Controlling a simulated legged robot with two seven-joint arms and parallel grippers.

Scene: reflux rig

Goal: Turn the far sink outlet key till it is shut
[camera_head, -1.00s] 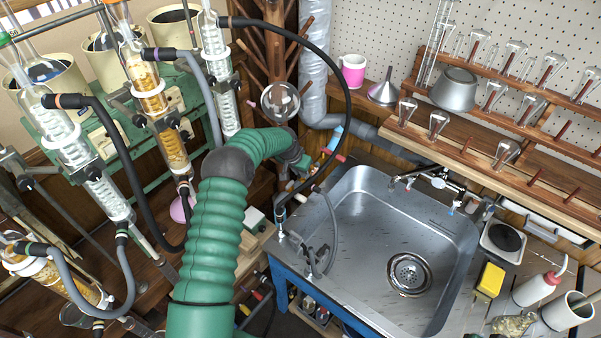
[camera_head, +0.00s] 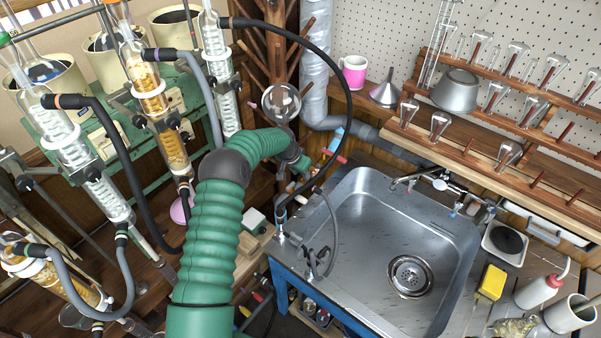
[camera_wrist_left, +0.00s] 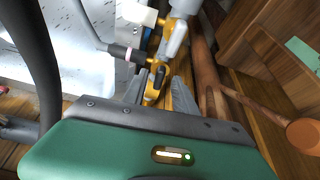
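My left gripper (camera_wrist_left: 182,78) shows in the left wrist view with its two grey fingers apart. In the head view my green left arm hides most of the gripper beyond the sink's left corner. The steel sink (camera_head: 365,215) has outlet fittings (camera_head: 281,218) on its left rim; a black hose runs down to the far one.
The black hose (camera_head: 335,80) arches over my arm. A grey hose (camera_head: 334,225) hangs over the sink's left rim. Glass condensers (camera_head: 150,85) stand close on the left. A tap (camera_head: 440,184) is at the sink's back. In the wrist view a wooden rod (camera_wrist_left: 250,103) lies right of the fingers.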

